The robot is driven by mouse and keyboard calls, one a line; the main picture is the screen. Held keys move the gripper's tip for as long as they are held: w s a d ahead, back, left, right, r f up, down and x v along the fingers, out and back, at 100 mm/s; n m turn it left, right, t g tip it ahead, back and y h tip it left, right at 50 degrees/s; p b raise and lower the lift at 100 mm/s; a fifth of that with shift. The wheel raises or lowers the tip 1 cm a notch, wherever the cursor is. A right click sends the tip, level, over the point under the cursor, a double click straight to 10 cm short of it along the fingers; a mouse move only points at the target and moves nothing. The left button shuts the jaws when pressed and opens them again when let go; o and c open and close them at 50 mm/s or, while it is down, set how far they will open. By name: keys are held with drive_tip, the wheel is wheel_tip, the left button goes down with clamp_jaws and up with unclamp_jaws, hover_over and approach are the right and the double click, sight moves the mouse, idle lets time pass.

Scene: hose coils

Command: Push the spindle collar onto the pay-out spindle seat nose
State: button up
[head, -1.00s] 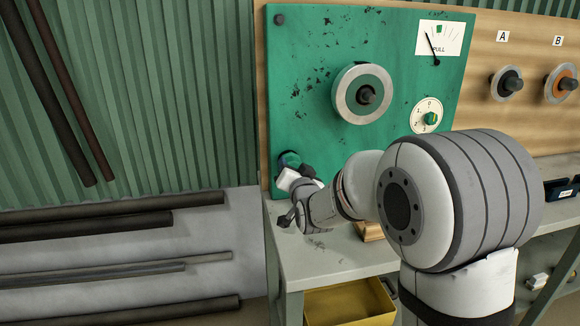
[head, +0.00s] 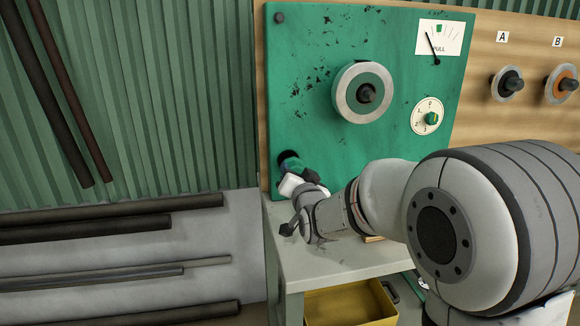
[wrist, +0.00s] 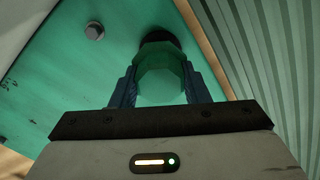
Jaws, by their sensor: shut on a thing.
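My gripper (wrist: 166,90) is shut on a green faceted piece that I take to be the spindle collar (wrist: 161,78); blue fingers press on both its sides. A dark round piece, apparently the seat nose (wrist: 161,38), shows just beyond the collar on the green panel. In the head view the dark seat (head: 285,155) is at the panel's lower left, with the green collar (head: 293,165) in front of it and my gripper (head: 291,184) just below. The collar covers part of the seat. I cannot tell whether they touch.
The green panel (head: 310,110) carries a large ringed hub (head: 363,93), a numbered dial (head: 429,117) and a PULL gauge (head: 440,38). A bolt head (wrist: 94,30) is near my gripper. The grey bench (head: 315,258) lies below, with a yellow bin (head: 350,303) underneath.

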drive_tip(key=b+v, duration=0.3)
drive_tip(key=v, duration=0.3)
drive_tip(key=shift+r, duration=0.1)
drive_tip(key=o, duration=0.5)
drive_tip(key=shift+s, duration=0.1)
clamp_jaws()
